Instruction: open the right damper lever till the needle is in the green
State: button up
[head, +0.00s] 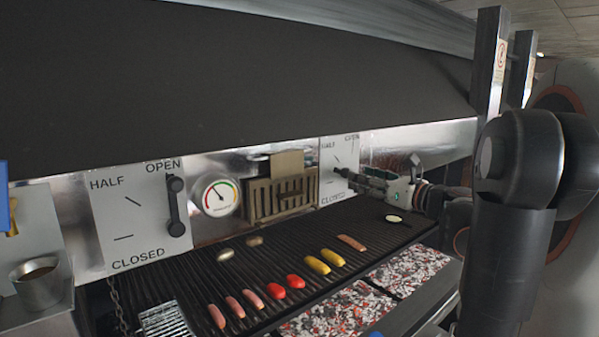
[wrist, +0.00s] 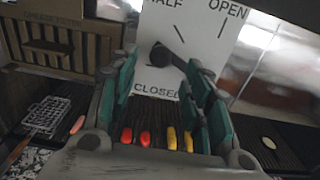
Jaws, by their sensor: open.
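The right damper plate (head: 340,165) is a white panel marked HALF, OPEN and CLOSED. In the wrist view the plate (wrist: 196,40) fills the upper middle. Its dark lever (wrist: 160,55) shows as a round knob between my fingers, with a dark part running right toward the right finger; its exact angle is unclear. My gripper (head: 354,178) is open in front of this plate; in the wrist view its green-padded fingers (wrist: 165,85) stand either side of the knob. Contact cannot be told. The round gauge (head: 218,197) has a coloured arc; its needle points up-left, its exact zone too small to read.
The left damper plate (head: 140,215) has its lever (head: 177,206) upright near OPEN. A brown slotted box (head: 282,196) sits between gauge and right plate. Sausages and vegetables lie on the grill grate (head: 200,270) below. A dark hood (head: 230,80) overhangs everything.

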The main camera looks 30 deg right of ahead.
jog(key=shift+w+a+p, duration=0.1)
jog(key=shift+w+p, duration=0.25)
jog(key=shift+w, duration=2.45)
jog(key=shift+c, duration=0.6)
grip_shut()
